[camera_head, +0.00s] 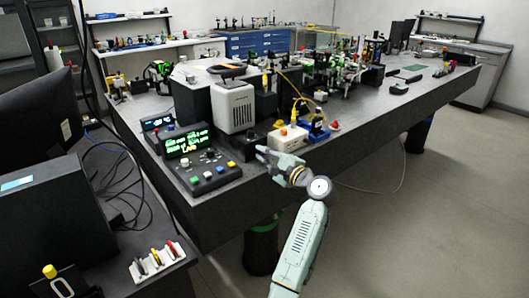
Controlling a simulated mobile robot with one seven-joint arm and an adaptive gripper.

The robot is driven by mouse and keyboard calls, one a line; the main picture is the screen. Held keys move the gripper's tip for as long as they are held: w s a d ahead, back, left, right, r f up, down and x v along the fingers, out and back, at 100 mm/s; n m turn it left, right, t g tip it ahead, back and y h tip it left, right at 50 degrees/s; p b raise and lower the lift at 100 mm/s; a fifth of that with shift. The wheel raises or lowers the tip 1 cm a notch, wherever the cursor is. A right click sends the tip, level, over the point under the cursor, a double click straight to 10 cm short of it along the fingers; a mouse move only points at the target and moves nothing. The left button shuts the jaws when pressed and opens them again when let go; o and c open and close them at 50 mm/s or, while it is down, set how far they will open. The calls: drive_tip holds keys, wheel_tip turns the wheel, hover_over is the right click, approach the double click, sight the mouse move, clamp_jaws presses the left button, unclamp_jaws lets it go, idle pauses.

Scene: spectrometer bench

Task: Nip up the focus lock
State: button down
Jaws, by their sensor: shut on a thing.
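My gripper (262,154) is at the front edge of the optical bench, reaching in from the lower right. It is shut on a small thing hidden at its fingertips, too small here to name. The fingers are just in front of a small black unit (250,138) and right of the control console (212,176). I cannot pick out the focus lock for certain; it may be hidden by the fingers.
The console has a lit green display (188,142) and coloured buttons. A grey vented box (233,106) stands behind. A cream box (288,137) with a yellow cable and a blue device (317,130) are close right of my gripper. The floor (400,230) at right is clear.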

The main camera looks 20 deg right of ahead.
drive_tip(key=shift+m, duration=1.6)
drive_tip(key=c, duration=1.6)
unclamp_jaws()
drive_tip(key=v, duration=1.2)
